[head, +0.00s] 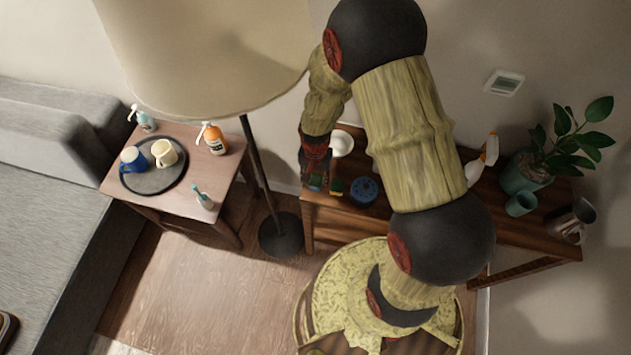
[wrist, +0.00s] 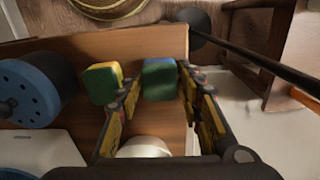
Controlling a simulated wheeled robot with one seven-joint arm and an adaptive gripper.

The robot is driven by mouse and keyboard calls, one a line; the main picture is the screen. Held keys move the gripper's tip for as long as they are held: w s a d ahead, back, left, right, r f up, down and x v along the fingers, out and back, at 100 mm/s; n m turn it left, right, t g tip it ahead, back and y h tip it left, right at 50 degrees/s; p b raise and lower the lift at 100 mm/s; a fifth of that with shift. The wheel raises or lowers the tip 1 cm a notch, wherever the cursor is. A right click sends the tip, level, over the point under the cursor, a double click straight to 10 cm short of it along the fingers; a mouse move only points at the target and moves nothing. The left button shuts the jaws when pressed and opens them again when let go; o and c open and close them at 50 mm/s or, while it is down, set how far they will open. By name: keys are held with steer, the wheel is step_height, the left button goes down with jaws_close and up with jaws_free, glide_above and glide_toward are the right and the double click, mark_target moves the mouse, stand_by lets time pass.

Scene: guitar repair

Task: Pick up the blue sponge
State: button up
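The blue sponge (wrist: 159,72) is a small block with a blue upper part and a greenish lower part in the wrist view. It lies on the wooden side table (wrist: 150,43), between and beyond my fingertips. My gripper (wrist: 160,80) is open around its line, with a gap showing on the right; contact on the left is unclear. In the head view my gripper (head: 316,165) is low over the table's left end, and the blue sponge (head: 316,181) shows just under it. A green and yellow sponge (wrist: 101,83) sits just outside my left finger.
A round blue object (wrist: 28,93) stands left of the sponges in the wrist view. A white bowl (head: 342,143) is behind them. A lamp pole (head: 262,170) rises beside the table. A spray bottle (head: 488,150) and potted plant (head: 528,170) stand farther right.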

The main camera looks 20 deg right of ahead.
mark_target(315, 181)
steer(key=shift+c, duration=1.3)
steer(key=shift+r, duration=0.1)
steer(key=shift+r, duration=0.25)
step_height(315, 181, up, 3)
steer(key=shift+s+a+r+p, duration=0.15)
steer(key=shift+p, duration=0.5)
steer(key=s+a+r+p, duration=0.2)
steer(key=s+a+r, duration=0.5)
steer(key=s+r, duration=0.2)
steer(key=shift+s+a+p, duration=0.3)
steer(key=shift+s, duration=0.85)
steer(key=shift+o, duration=0.6)
steer(key=shift+c, duration=0.6)
